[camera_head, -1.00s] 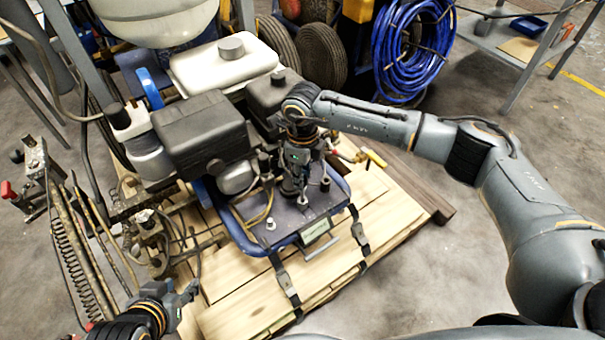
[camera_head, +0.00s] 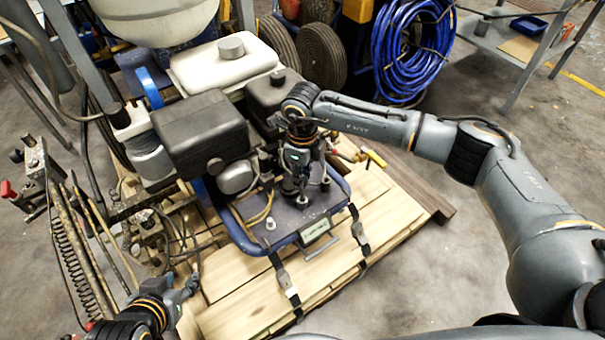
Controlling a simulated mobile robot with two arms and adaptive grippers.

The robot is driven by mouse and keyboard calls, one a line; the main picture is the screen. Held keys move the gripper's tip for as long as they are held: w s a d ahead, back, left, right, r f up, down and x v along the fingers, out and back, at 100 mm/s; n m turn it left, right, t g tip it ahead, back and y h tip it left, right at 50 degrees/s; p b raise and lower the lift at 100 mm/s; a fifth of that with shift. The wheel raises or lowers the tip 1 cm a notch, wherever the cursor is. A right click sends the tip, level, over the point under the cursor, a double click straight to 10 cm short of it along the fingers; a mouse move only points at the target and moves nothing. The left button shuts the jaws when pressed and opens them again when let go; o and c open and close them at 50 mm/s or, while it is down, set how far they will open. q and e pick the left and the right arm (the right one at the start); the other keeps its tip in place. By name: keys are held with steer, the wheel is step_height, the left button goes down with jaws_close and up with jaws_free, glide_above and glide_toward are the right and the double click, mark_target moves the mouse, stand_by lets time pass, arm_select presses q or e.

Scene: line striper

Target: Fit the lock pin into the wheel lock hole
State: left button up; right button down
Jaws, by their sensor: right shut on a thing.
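My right gripper (camera_head: 294,190) points straight down over the dark plate (camera_head: 255,210) inside the blue frame at the front of the line striper. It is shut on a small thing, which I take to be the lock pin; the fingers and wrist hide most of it. The wheel lock hole cannot be made out; the gripper may cover it. Small metal pegs stand on the plate, one right of the gripper (camera_head: 326,184) and one to its left (camera_head: 270,224). My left gripper (camera_head: 188,288) is low at the left, away from the plate; its finger opening is unclear.
The black engine block (camera_head: 200,130) stands close left of my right gripper. Wooden planks (camera_head: 240,290) with straps lie under the machine. Levers and a spring (camera_head: 75,260) stand at the left. A blue hose coil (camera_head: 410,45) hangs behind.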

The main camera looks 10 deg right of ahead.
steer(key=shift+s+d+f, duration=0.1)
steer(key=shift+f, duration=0.1)
steer(key=shift+r, duration=0.1)
stand_by(0.4)
arm_select(q)
steer(key=shift+s+a+f+g, duration=0.15)
steer(key=shift+s+g, duration=0.05)
steer(key=shift+s, duration=0.15)
steer(key=shift+s+a+f+g, duration=0.1)
steer(key=shift+s+f+g, duration=0.1)
steer(key=shift+s, duration=0.1)
arm_select(e)
steer(key=shift+r, duration=0.3)
steer(key=shift+w, duration=0.2)
arm_select(q)
steer(key=shift+w+d, duration=0.1)
steer(key=shift+w, duration=0.05)
stand_by(0.8)
steer(key=shift+w+d+r+t, duration=0.2)
steer(key=shift+w+r+t, duration=0.15)
steer(key=shift+w, duration=0.2)
steer(key=shift+w+d+r+t, duration=0.15)
steer(key=shift+w+r+t, duration=0.2)
steer(key=shift+w, duration=0.15)
arm_select(e)
steer(key=shift+s+f, duration=0.2)
steer(key=shift+f, duration=0.2)
stand_by(0.8)
